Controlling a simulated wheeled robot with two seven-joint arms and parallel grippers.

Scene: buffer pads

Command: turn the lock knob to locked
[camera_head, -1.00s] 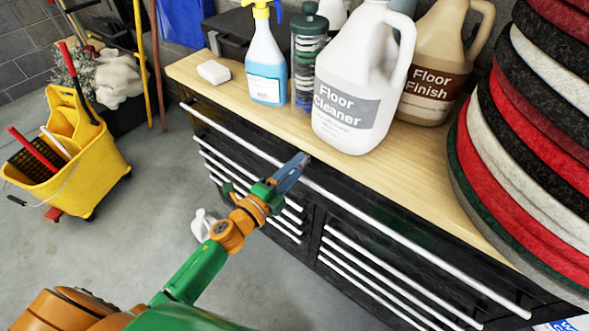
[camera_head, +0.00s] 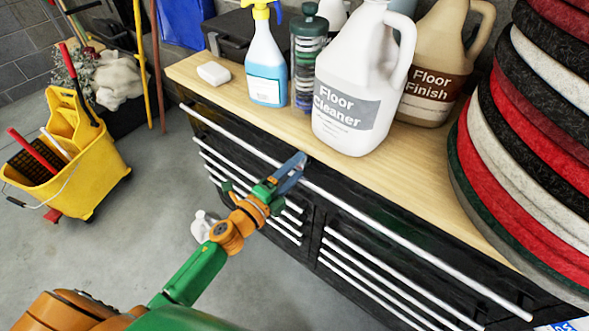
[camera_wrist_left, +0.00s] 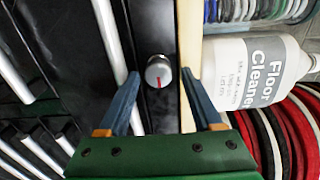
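The lock knob (camera_wrist_left: 158,70) is a small round silver knob with a red mark on its face, on the black front of the cabinet (camera_wrist_left: 153,25). In the left wrist view the red mark points toward the bottom of the picture. My left gripper (camera_wrist_left: 160,76) is open, with one blue finger on each side of the knob and a visible gap to both. In the head view my left gripper (camera_head: 290,172) is at the cabinet's upper front edge, and the knob is hidden there. My right gripper is not in view.
A long white handle bar (camera_head: 400,235) runs along the cabinet front. The wooden top (camera_head: 225,90) holds a Floor Cleaner jug (camera_head: 345,115), a spray bottle (camera_head: 265,70) and a stack of round pads (camera_head: 540,150). A yellow mop bucket (camera_head: 80,175) stands on the floor at left.

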